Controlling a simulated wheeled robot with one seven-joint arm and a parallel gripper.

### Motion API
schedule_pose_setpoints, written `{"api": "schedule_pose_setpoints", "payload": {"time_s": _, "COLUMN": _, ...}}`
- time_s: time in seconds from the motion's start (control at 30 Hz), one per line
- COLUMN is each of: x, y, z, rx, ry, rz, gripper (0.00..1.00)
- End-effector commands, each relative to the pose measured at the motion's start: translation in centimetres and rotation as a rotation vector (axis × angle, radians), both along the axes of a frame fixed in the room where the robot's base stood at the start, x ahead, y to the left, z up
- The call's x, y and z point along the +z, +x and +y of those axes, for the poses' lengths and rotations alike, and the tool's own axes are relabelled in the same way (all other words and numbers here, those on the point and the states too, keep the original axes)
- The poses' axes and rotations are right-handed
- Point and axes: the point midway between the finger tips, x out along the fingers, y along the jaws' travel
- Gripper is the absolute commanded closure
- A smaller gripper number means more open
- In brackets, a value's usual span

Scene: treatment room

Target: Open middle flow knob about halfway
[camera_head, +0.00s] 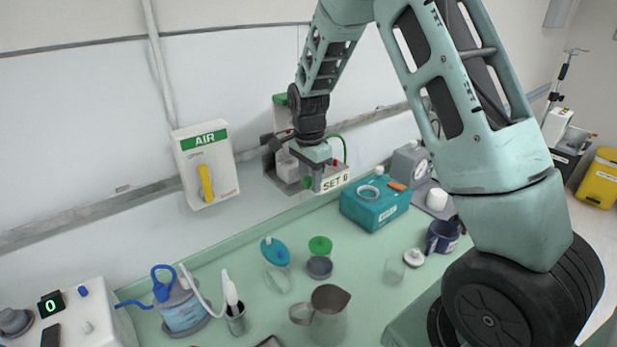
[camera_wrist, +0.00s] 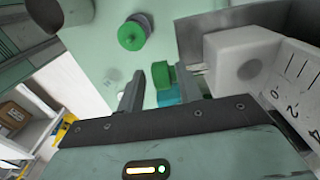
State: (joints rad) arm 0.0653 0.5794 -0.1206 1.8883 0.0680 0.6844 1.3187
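A small green knob (camera_wrist: 163,75) is on the middle wall unit (camera_head: 282,165), beside a white block and a numbered scale (camera_wrist: 296,95). It also shows in the head view (camera_head: 307,183), just left of a label reading SET 0 (camera_head: 335,181). My gripper (camera_wrist: 160,72) is open, with one dark finger on each side of the knob and visible gaps. I cannot tell how deep the knob sits between the fingertips. My arm hides part of the wall unit in the head view.
An AIR box (camera_head: 206,163) with a yellow handle is on the wall to the left. Below, the green counter (camera_head: 370,262) holds a metal jug (camera_head: 328,312), a green-lidded jar (camera_head: 320,258), a blue-lidded jar (camera_head: 275,262) and a teal box (camera_head: 375,204).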

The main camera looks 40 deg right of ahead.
Motion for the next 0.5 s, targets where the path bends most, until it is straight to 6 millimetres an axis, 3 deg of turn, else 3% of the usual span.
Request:
{"api": "schedule_pose_setpoints", "payload": {"time_s": 0.33, "x": 0.2, "y": 0.2, "z": 0.0, "rx": 0.001, "ry": 0.000, "rz": -0.008, "gripper": 0.60}}
{"api": "schedule_pose_setpoints", "payload": {"time_s": 0.5, "x": 2.0, "y": 0.4, "z": 0.1, "rx": 0.002, "ry": -0.001, "rz": -0.012, "gripper": 0.60}}
